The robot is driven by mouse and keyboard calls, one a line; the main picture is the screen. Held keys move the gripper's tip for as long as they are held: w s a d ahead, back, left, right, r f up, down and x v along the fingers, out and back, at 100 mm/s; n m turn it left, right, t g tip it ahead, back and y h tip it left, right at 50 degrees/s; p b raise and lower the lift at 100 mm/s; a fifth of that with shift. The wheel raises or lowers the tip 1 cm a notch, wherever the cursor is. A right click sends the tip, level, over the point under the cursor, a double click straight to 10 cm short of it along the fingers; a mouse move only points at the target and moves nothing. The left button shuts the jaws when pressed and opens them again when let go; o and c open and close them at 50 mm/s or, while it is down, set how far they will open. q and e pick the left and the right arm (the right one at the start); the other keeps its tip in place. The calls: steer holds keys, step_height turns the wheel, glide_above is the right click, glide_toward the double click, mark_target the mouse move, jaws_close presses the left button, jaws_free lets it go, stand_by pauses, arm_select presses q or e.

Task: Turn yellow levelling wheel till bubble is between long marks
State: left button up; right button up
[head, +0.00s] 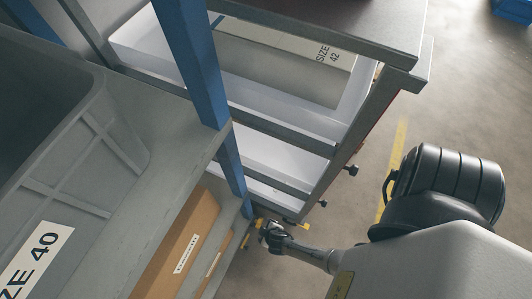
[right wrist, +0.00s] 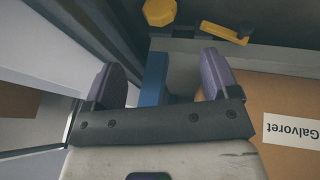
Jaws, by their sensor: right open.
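The yellow levelling wheel (right wrist: 160,12), a knob with a faceted rim, is at the top of the right wrist view. Right of it is a yellow bar-shaped level (right wrist: 220,31) with a dark round part at its right end. The bubble and long marks cannot be made out. My right gripper (right wrist: 163,68) is open and empty, its purple fingers apart; the wheel lies beyond the fingertips, not between them. In the head view the right gripper (head: 272,234) is low beside the rack, close to small yellow parts. My left gripper is not in view.
A blue post (right wrist: 154,80) stands between and beyond the fingers. A cardboard box labelled Galvoret (right wrist: 262,100) is close on the right, pale shelf panels on the left. In the head view, a rack with white trays (head: 350,100) stands above; open floor (head: 470,90) lies right.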

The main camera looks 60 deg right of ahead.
mark_target(259, 223)
steer(key=shift+r, duration=0.1)
steer(key=w+d+r+n+t+p, duration=0.1)
steer(key=w+d+n, duration=0.15)
steer(key=d, duration=0.45)
steer(key=s+a+f+m+g+y, duration=0.1)
steer(key=s+a+f+m+y, duration=0.1)
steer(key=a+m+y, duration=0.15)
steer(key=shift+h, duration=0.45)
steer(key=b+x, duration=0.9)
steer(key=x, duration=0.2)
steer(key=shift+w+f, duration=0.15)
steer(key=shift+f, duration=0.05)
steer(key=shift+b+x, duration=0.9)
steer(key=shift+b, duration=0.05)
steer(key=shift+a, duration=0.15)
steer(key=shift+c, duration=0.3)
